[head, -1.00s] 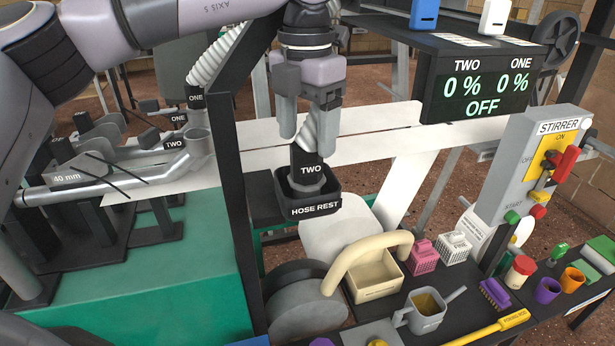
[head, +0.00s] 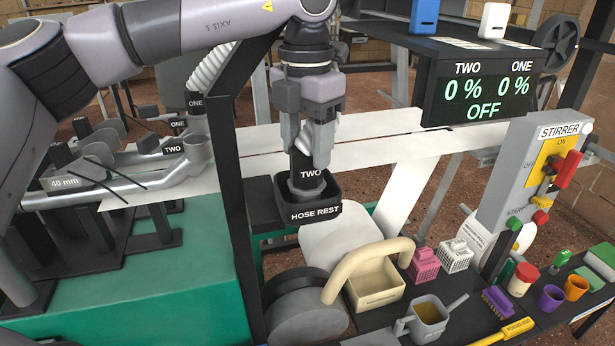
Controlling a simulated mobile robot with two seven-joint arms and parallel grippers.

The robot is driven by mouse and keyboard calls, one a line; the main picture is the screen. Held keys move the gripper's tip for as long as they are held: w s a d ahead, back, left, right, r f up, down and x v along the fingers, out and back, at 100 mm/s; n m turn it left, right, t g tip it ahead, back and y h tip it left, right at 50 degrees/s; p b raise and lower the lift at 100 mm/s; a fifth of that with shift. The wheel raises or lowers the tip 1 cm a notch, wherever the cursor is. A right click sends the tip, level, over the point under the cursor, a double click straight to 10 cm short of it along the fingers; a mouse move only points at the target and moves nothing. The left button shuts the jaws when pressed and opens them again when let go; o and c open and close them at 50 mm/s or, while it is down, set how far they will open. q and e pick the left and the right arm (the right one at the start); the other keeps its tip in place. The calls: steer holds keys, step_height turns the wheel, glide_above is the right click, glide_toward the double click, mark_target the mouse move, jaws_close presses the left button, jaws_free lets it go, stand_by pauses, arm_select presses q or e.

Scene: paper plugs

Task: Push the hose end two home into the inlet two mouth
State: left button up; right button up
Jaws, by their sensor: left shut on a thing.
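Hose end two (head: 311,174), a black collar marked TWO with a grey lower ring, stands upright in the black hose rest (head: 315,213). My left gripper (head: 309,150) points down from above and is shut on the collar's upper part; its fingers partly hide it. The inlet two mouth (head: 198,139) is the open, upturned end of a grey pipe left of the black post. A black TWO tag (head: 173,149) sits beside it. The mouth is empty and apart from the hose end. My right gripper is not in view.
A black post (head: 236,200) stands between inlet and hose rest. Inlet one's tag (head: 178,123) is behind inlet two. The display (head: 480,88) reads 0 % twice and OFF. A beige bin (head: 376,292) and grey jug (head: 425,318) stand at the front.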

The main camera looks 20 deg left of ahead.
arm_select(q)
steer(key=shift+r, duration=0.2)
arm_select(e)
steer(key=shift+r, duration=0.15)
arm_select(q)
steer(key=shift+r+p, duration=2.75)
steer(key=shift+r, duration=0.35)
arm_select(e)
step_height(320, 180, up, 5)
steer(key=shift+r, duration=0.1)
